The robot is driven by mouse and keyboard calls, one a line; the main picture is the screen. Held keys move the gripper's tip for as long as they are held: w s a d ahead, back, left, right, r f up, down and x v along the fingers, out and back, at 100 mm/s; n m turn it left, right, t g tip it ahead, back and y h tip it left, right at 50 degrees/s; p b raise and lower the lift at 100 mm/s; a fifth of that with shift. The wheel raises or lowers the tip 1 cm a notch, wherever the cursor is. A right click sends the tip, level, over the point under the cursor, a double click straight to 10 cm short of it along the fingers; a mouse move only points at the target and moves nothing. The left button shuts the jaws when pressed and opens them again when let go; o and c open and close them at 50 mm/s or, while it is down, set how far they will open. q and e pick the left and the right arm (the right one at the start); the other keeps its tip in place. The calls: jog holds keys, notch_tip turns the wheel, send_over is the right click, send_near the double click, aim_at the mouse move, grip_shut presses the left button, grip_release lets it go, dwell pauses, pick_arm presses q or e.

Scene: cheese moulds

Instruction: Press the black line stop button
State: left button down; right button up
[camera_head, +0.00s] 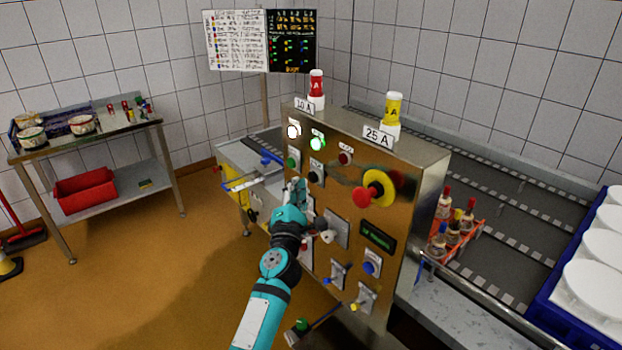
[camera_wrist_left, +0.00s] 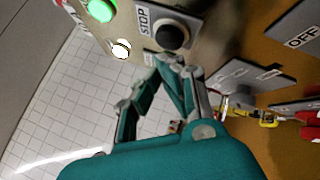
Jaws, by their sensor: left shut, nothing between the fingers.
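The black line stop button (camera_head: 316,172) sits on the metal control panel (camera_head: 413,200). In the left wrist view the round black button (camera_wrist_left: 172,36) stands out from its plate beside a label reading STOP (camera_wrist_left: 144,20). My left gripper (camera_head: 298,187) is at the panel, just below and left of the button in the head view. In the wrist view its fingertips (camera_wrist_left: 172,63) are together, empty, and close to the button's lower edge; I cannot tell whether they touch it. My right gripper is in neither view.
A lit green lamp (camera_head: 317,143), a lit white lamp (camera_head: 293,131) and a red emergency knob on a yellow disc (camera_head: 368,193) share the panel. Switches sit lower. A conveyor (camera_head: 500,205) runs behind it. A steel side table (camera_head: 90,135) stands left; the floor between is clear.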

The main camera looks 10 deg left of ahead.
pick_arm(q)
jog(key=shift+w+d, duration=0.1)
jog(key=shift+w, duration=0.05)
jog(key=shift+w+d, duration=0.2)
jog(key=shift+w+d+b, duration=0.3)
jog(key=shift+w+b, duration=0.05)
jog(key=shift+w, duration=0.05)
dwell(0.8)
dwell(0.4)
jog(key=shift+s+a+p, duration=0.55)
jog(key=shift+s+p, duration=0.15)
jog(key=shift+s, duration=0.1)
jog(key=shift+a, duration=0.1)
